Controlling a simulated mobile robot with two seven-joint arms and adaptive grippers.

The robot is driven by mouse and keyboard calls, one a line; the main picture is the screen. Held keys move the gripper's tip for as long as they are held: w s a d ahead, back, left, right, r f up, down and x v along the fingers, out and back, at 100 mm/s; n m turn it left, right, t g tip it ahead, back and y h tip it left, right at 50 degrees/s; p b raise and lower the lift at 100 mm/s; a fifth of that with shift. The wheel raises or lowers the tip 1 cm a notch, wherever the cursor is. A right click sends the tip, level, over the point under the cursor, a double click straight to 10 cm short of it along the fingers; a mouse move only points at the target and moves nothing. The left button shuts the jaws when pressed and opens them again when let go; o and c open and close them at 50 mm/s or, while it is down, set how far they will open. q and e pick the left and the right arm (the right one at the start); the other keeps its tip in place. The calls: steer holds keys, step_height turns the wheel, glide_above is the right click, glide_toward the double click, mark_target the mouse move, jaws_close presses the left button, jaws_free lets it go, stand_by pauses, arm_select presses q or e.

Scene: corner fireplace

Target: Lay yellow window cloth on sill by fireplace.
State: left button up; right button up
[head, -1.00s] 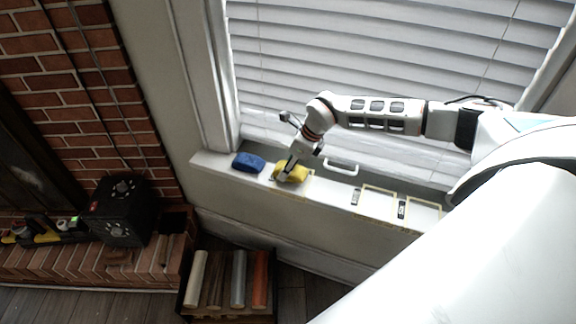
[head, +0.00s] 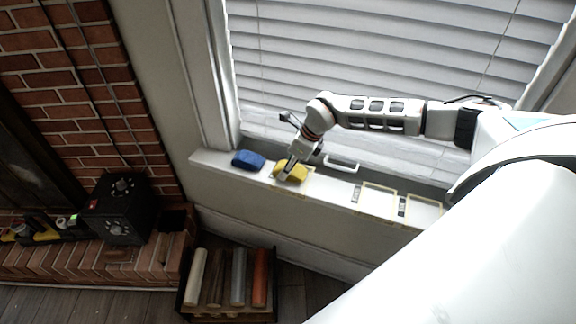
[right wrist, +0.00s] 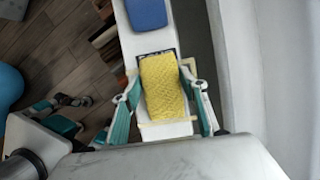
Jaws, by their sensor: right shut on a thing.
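The yellow cloth (head: 293,173) is a folded pad on the white window sill (head: 332,186), right of a blue cloth (head: 248,160). In the right wrist view the yellow cloth (right wrist: 163,86) lies between the two fingers of my right gripper (right wrist: 164,92), over a taped outline on the sill. The fingers stand along its left and right sides. My right gripper (head: 287,170) is shut on the yellow cloth at sill level. Whether the cloth fully touches the sill is hard to tell.
A white handle (head: 341,164) and empty taped outlines (head: 378,202) lie along the sill to the right. Blinds (head: 380,50) hang behind. A black box (head: 122,208) stands on the brick hearth at left. A crate of rolls (head: 230,278) is on the floor below.

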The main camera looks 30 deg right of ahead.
steer(key=shift+f, duration=0.1)
steer(key=o, duration=1.1)
